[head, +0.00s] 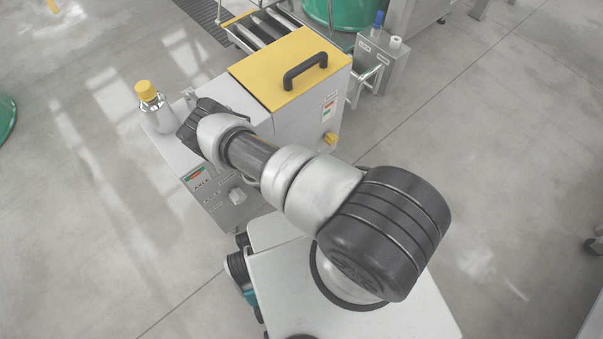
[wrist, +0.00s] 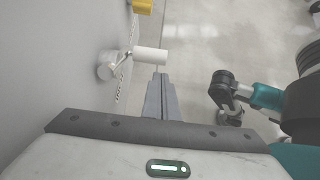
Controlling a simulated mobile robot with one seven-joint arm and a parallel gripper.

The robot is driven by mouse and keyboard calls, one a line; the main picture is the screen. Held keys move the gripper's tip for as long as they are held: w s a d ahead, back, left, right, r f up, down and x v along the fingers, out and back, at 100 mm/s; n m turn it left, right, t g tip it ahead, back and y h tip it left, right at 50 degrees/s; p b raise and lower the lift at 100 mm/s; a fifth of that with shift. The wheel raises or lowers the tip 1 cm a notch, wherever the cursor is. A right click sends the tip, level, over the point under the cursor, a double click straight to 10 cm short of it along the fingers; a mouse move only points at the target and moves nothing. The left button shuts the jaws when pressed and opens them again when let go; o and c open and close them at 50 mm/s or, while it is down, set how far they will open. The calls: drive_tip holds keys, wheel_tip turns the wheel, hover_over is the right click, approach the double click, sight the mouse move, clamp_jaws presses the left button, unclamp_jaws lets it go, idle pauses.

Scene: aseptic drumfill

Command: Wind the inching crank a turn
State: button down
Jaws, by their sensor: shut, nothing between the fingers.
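The inching crank shows in the wrist view as a round pale hub on the grey panel with a short arm and a white cylindrical grip (wrist: 150,55) sticking out from it. A pale grip on the cabinet's front face in the head view (head: 237,196) looks like the same crank. My gripper (wrist: 160,78) is shut and empty in the wrist view. Its fingertips lie just below the white grip in the picture; I cannot tell whether they touch it.
The grey cabinet has a yellow lid (head: 282,65) with a black handle and a yellow knob (head: 330,138) on its side. A bottle with a yellow cap (head: 147,91) stands on its top, left of my arm. Open floor lies to the right.

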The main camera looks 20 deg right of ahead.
drive_tip(key=b+x, duration=0.1)
drive_tip(key=x, duration=0.3)
drive_tip(key=shift+w+d+f, duration=0.15)
drive_tip(key=shift+d+f, duration=0.05)
drive_tip(key=shift+f, duration=0.05)
drive_tip(key=shift+d+r+h, duration=0.1)
drive_tip(key=shift+d+h, duration=0.15)
drive_tip(key=shift+h, duration=0.35)
